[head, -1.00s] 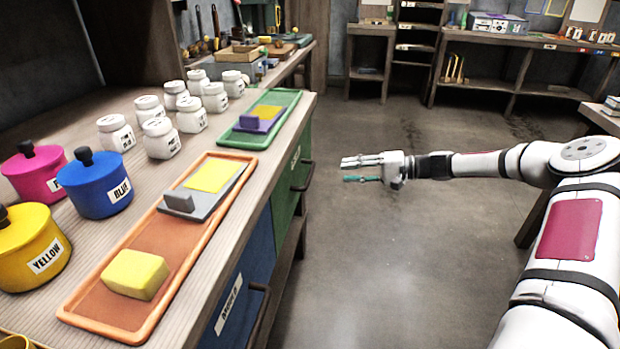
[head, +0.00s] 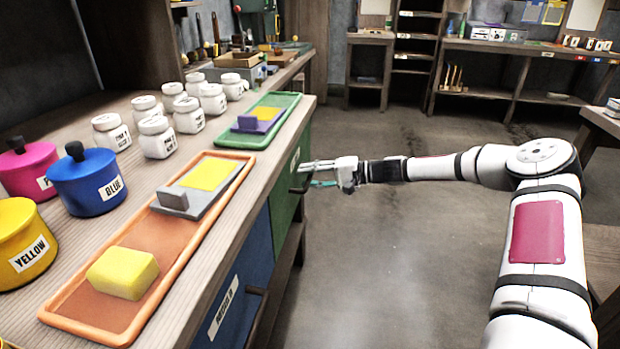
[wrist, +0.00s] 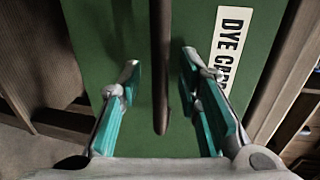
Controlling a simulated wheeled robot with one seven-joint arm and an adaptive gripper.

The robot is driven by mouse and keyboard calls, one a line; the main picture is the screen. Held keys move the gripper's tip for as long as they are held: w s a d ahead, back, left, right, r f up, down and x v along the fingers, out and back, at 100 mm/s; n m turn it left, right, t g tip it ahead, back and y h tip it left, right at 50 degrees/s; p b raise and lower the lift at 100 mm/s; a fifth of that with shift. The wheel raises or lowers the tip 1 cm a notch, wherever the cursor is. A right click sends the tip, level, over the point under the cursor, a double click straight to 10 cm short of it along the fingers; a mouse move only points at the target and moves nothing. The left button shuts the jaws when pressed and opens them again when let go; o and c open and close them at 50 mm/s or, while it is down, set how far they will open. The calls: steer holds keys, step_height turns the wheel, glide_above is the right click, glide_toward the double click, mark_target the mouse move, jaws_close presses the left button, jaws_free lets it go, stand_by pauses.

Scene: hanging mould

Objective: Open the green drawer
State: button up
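The green drawer (head: 285,195) is in the workbench front, beyond the blue drawer, and appears shut. Its green face (wrist: 85,30) fills much of the wrist view, with a white label (wrist: 232,50) reading "DYE" and more letters partly hidden by a finger. Its dark bar handle (wrist: 161,70) runs between my fingers in the wrist view. My gripper (wrist: 158,90) is open, with one teal-padded finger on each side of the handle and visible gaps to both. In the head view my gripper (head: 312,174) is at the handle (head: 302,180); contact cannot be told.
The blue drawer (head: 228,295) with its own handle is nearer. The worktop holds an orange tray (head: 100,318), a green tray (head: 225,141), white jars and coloured pots. Open floor (head: 390,260) lies right of the bench.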

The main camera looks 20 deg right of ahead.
jaws_close()
steer(key=f+v, duration=0.3)
steer(key=v, duration=1.3)
steer(key=d+f+p+v, duration=0.1)
steer(key=f+v, duration=0.2)
steer(key=v, duration=1.4)
steer(key=shift+s+d+f, duration=0.2)
steer(key=shift+s+f, duration=0.15)
steer(key=shift+s, duration=0.1)
jaws_free()
